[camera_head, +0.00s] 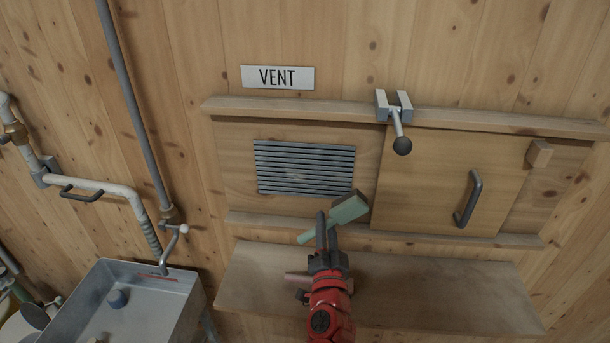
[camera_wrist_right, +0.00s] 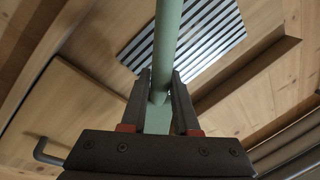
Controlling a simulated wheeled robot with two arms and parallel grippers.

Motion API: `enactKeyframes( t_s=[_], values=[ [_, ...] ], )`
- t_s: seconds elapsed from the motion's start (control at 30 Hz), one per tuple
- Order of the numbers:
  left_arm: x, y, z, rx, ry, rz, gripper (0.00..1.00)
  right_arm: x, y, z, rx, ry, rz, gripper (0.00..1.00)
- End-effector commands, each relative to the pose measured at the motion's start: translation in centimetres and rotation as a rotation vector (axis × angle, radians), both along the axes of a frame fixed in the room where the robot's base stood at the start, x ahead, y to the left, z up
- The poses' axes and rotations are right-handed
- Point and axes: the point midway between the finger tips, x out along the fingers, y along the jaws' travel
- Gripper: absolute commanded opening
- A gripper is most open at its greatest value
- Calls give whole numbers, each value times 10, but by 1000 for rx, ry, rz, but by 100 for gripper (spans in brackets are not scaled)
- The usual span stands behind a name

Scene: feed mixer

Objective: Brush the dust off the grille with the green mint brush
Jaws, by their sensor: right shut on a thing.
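The grille (camera_head: 304,168) is a grey slatted vent in the wooden wall under a VENT sign. A faint pale patch shows on its lower right slats. My right gripper (camera_head: 326,226) is shut on the handle of the mint green brush (camera_head: 347,208). The brush is tilted, its head up and right, just below the grille's lower right corner in the head view. I cannot tell whether it touches the wall. In the right wrist view the green handle (camera_wrist_right: 168,45) runs between the fingers (camera_wrist_right: 160,88), with the grille (camera_wrist_right: 190,35) behind it. My left gripper is not in view.
A wooden sliding door (camera_head: 430,180) with a dark handle (camera_head: 467,199) is right of the grille. A latch lever (camera_head: 401,143) sticks out above it. A shelf (camera_head: 440,285) lies below, with a pinkish rod (camera_head: 297,277) beside my arm. A metal basin (camera_head: 135,305) and pipes are at left.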

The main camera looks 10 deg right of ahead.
Motion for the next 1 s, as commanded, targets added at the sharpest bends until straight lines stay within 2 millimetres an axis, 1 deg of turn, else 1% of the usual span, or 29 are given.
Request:
enactKeyframes(
  t_s=[0.17,0.5,0.63,0.8,1.0],
  values=[
    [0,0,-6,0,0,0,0,6,-3,-3,2,0,1,0],
    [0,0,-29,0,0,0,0,42,-13,-11,6,14,20,0],
    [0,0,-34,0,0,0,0,53,-15,-12,7,20,29,0],
    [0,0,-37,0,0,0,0,61,-17,-13,8,25,34,0],
    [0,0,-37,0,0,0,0,62,-17,-13,8,27,37,0]
  ],
)
